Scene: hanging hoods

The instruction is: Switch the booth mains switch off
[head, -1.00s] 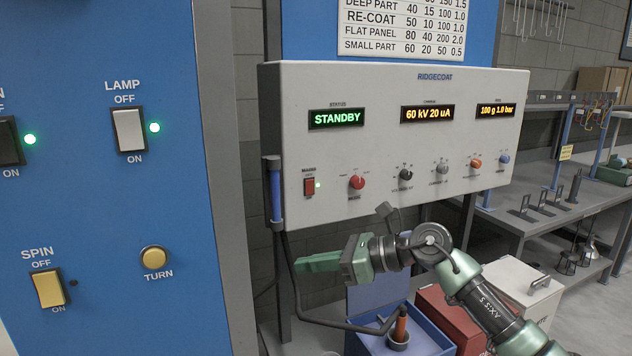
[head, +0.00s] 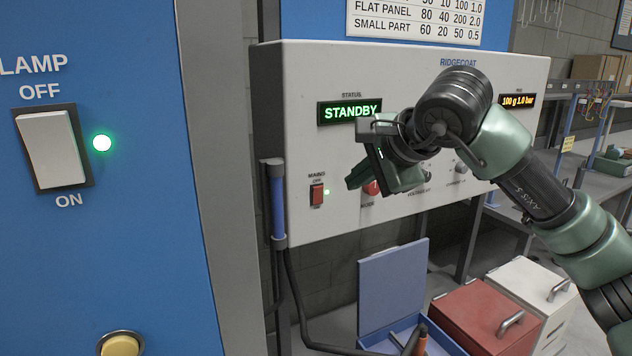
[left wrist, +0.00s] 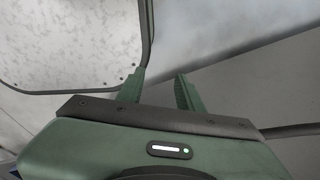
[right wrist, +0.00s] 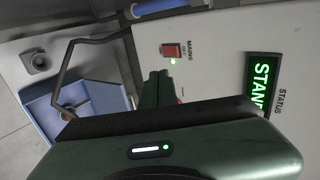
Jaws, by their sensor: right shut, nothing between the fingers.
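The booth mains switch (head: 317,195) is a small red rocker at the lower left of the grey Ridgecoat control panel (head: 300,150), with OFF printed above it. A small green light beside it is lit, and the status display (head: 349,111) reads STANDBY. My right gripper (head: 351,181) is in front of the panel, just right of the switch, shut and empty. In the right wrist view the switch (right wrist: 172,50) lies beyond the shut fingertips (right wrist: 157,77), apart from them. My left gripper (left wrist: 159,75) is open and empty, seen only in the left wrist view.
A red knob (head: 371,187) is close behind my right gripper. A blue upright bar (head: 277,205) stands at the panel's left edge. A blue cabinet with a white lamp switch (head: 52,148) stands left. Below are an open blue box (head: 392,285) and a red case (head: 485,322).

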